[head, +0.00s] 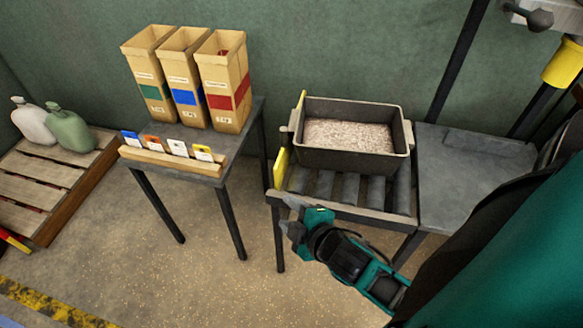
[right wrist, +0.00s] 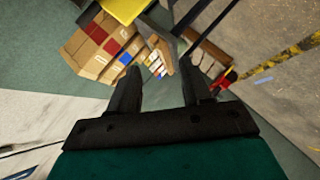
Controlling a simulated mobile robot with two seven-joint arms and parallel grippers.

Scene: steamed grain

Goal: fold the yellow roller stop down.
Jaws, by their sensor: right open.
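The yellow roller stop (head: 281,168) stands upright at the left end of the roller table (head: 340,208), near its front corner. In the right wrist view, a yellow plate, likely the stop (right wrist: 125,8), shows at the top edge, partly cut off. A grey bin (head: 350,160) of grain (head: 348,134) sits on the rollers, to the right of the stop. My right gripper (head: 288,215) is open and empty, in front of and below the stop, apart from it. Its two fingers also show in the right wrist view (right wrist: 158,80). My left gripper is not in view.
A side table (head: 243,138) with three cardboard boxes (head: 224,85) and a wooden card holder (head: 170,158) stands to the left. A pallet (head: 50,175) with two jugs lies further left. A grey tabletop (head: 455,185) adjoins the rollers on the right. The floor in front is clear.

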